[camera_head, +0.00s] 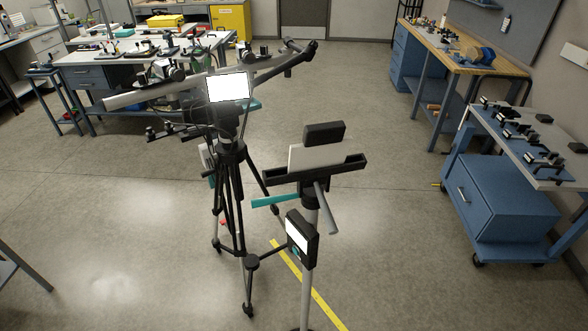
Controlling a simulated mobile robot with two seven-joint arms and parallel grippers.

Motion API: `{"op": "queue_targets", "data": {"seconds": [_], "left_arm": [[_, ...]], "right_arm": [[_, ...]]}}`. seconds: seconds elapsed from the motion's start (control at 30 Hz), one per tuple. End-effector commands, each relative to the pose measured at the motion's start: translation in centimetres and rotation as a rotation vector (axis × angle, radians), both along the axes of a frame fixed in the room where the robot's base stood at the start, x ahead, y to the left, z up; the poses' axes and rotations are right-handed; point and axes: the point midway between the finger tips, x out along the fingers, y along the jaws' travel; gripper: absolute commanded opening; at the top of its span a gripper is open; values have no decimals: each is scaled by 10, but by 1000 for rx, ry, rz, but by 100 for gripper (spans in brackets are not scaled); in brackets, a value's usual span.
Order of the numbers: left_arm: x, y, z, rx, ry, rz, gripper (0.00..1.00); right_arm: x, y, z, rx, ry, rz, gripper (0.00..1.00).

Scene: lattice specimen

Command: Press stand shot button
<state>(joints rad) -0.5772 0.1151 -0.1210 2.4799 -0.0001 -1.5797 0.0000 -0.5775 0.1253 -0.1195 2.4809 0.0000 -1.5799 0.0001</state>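A stand (309,270) with a grey pole rises from the floor right of centre. A small black box (303,238) with a white panel is fixed partway up its pole. A small teal spot (295,250) shows low on that box; I cannot tell for certain that it is the shot button. The stand's top carries a black tray-like holder (345,166) with a pale grey block (322,156) in it. Neither of my grippers shows in this view.
A black tripod (230,175) with a lit white screen (229,87) and long bars stands close left of the stand. A yellow floor strip (315,295) runs past the stand. A blue wheeled cart (500,205) and workbenches line the right; floor between is clear.

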Motion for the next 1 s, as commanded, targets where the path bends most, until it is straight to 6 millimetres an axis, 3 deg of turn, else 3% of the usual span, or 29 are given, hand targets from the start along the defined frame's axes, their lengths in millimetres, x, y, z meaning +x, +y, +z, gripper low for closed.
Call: {"op": "queue_targets", "data": {"seconds": [0.03,0.37,1.0], "left_arm": [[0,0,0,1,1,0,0],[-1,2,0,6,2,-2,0],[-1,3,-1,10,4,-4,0]], "right_arm": [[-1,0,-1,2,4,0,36],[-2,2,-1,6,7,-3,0],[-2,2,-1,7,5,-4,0]]}}
